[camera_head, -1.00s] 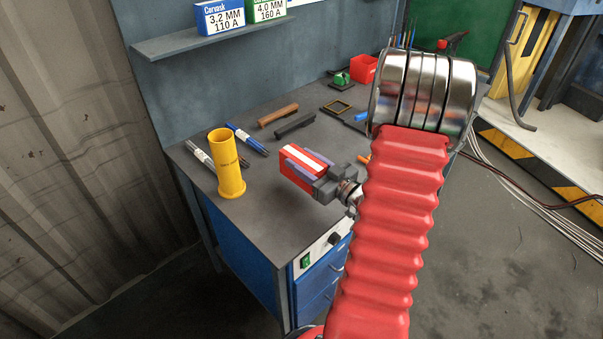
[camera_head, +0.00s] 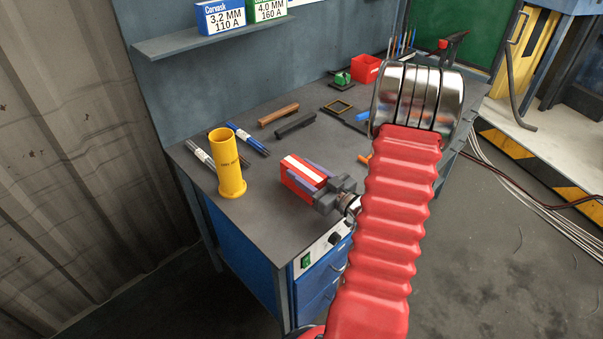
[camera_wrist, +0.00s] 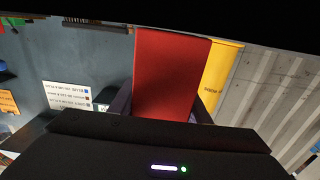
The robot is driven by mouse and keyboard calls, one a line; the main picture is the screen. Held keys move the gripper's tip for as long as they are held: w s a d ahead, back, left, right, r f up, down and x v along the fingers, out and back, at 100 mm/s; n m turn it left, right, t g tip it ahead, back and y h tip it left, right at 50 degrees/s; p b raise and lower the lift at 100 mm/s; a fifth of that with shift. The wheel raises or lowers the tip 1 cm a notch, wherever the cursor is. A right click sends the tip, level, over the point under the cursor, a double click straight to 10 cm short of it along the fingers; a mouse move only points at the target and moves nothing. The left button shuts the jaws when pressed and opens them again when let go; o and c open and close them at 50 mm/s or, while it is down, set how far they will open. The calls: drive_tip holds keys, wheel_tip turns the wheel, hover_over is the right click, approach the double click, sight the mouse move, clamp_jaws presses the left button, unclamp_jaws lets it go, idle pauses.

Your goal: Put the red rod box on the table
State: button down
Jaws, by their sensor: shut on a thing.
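The red rod box (camera_head: 293,182), with a white stripe on top, is held between the fingers of my gripper (camera_head: 312,176). In the head view the box is at the front middle of the grey table (camera_head: 225,225), close to or on its surface; I cannot tell whether it touches. In the wrist view the red box (camera_wrist: 170,75) fills the middle, with a dark finger at each side of its lower part. The underside of the box is hidden.
A yellow tube (camera_head: 228,165) stands upright left of the box. Blue and white rod packs (camera_head: 248,138), a black bar (camera_head: 296,125) and a brown bar (camera_head: 278,115) lie behind. A red bin (camera_head: 366,69) is at the back. Table room is free around the box.

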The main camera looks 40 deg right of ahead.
sight(321, 184)
drive_tip(key=c, duration=1)
unclamp_jaws()
drive_tip(key=shift+f, duration=0.1)
drive_tip(key=s, duration=1.1)
drive_tip(key=shift+d, duration=0.2)
drive_tip(key=shift+s, duration=0.5)
